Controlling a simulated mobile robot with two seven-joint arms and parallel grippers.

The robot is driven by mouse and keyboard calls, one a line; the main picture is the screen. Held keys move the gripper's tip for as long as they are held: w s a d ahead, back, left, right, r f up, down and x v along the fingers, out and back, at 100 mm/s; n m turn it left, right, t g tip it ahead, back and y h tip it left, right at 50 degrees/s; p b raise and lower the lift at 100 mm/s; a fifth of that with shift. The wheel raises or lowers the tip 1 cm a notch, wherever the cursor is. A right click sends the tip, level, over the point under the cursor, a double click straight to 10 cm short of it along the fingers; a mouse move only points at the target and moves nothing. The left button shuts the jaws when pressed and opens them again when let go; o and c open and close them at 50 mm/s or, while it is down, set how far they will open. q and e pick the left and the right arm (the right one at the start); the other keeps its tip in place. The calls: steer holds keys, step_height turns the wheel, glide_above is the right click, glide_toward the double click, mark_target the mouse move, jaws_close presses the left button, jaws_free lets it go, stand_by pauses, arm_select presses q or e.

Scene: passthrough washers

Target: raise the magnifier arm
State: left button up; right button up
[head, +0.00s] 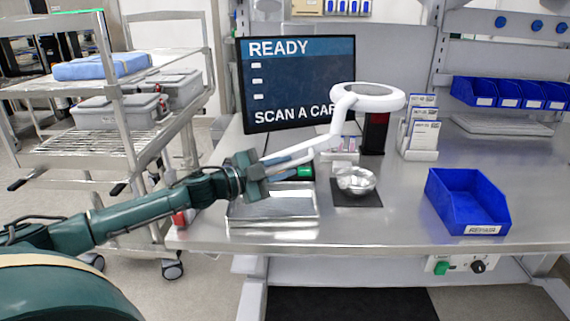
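The magnifier has a white ring-shaped head (368,97) held above the bench, in front of the screen's right edge. Its white arm (318,144) slopes down to the left from the head toward my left gripper. My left gripper (290,163) reaches in from the left, its fingers along the lower part of the magnifier arm. The fingers and the arm overlap in the picture, so I cannot tell whether they touch or grip it. The lower end of the magnifier arm is hidden by the gripper. My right gripper is not in view.
A screen (292,82) stands behind the magnifier. Below lie a metal tray (272,222) and a metal bowl (356,180) on a dark mat. A blue bin (467,201) and a card holder (420,135) stand to the right. A metal cart (130,150) stands left.

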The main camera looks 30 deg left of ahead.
arm_select(q)
steer(key=shift+w+d, duration=0.2)
steer(key=shift+w, duration=0.1)
steer(key=shift+c, duration=0.4)
jaws_close()
